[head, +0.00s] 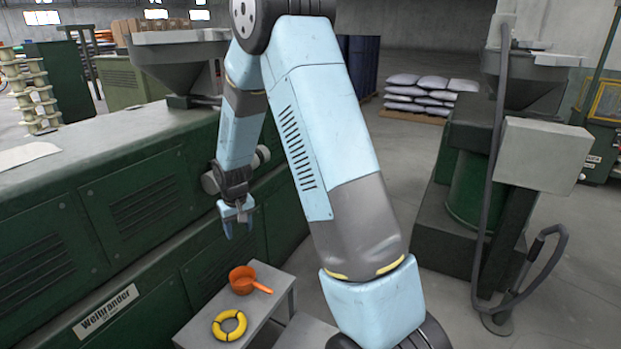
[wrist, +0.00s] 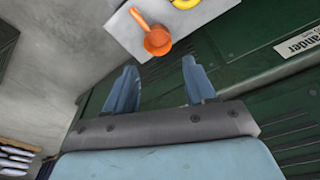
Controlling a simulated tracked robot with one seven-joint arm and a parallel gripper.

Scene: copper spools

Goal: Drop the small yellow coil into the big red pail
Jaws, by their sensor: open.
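The yellow coil (head: 229,325) lies flat on a small grey table, at the table's near end. In the wrist view only part of the coil (wrist: 186,3) shows at the top edge. An orange-red round vessel with a long straight handle (head: 241,276) sits on the same table beyond the coil; it also shows in the wrist view (wrist: 157,42). It looks more like a ladle or saucepan, and no big red pail is clearly seen. My gripper (head: 238,224) is open and empty, above and beyond the table. Its two blue fingers (wrist: 159,70) stand apart in the wrist view.
The grey table (head: 204,317) stands against a long green machine (head: 125,215) on its left. Another green machine with a grey box (head: 543,155) and a hanging hose stands at right. Stacked white sacks (head: 425,90) lie at the back. Floor between is clear.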

